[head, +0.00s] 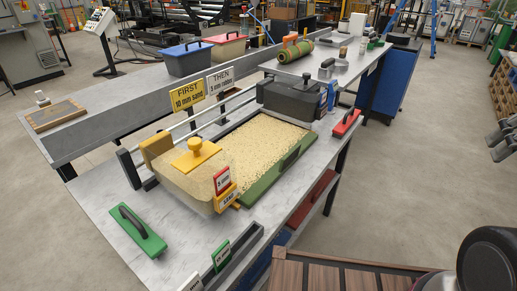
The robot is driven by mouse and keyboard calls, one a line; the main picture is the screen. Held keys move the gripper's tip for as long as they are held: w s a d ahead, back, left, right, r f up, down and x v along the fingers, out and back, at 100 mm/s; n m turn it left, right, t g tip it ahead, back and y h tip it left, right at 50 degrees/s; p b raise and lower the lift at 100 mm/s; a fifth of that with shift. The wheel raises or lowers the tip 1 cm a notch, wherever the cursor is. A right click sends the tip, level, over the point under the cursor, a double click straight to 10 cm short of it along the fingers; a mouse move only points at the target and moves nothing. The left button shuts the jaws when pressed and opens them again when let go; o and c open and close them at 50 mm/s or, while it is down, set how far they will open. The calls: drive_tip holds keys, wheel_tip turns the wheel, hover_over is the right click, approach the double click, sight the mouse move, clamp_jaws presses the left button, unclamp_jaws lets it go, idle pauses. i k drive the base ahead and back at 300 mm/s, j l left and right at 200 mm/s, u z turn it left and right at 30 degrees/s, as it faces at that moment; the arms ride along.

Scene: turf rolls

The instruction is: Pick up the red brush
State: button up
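The red brush (347,123) lies on the grey bench top at its right edge, in the head view. It is a red block with a dark handle on top. My gripper (499,146) shows only in part at the right edge of the view, as two grey fingers spaced apart. It is empty, well to the right of the brush and clear of the bench. A similar green block with a black handle (138,230) lies at the near left of the bench.
A yellow-topped sand box (190,180) and a dark box (291,98) stand over the sand-filled tray beside the brush. A blue holder (331,96) stands just behind the brush. A brown slatted surface (330,275) is at the bottom. Open floor (420,190) lies right of the bench.

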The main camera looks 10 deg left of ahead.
sight(351, 116)
drive_tip(key=i+l+u, duration=0.2)
drive_tip(key=l, duration=0.15)
drive_tip(key=i+l+u, duration=0.6)
drive_tip(key=l, duration=0.3)
drive_tip(key=i+l+u, duration=0.2)
drive_tip(key=l, duration=0.2)
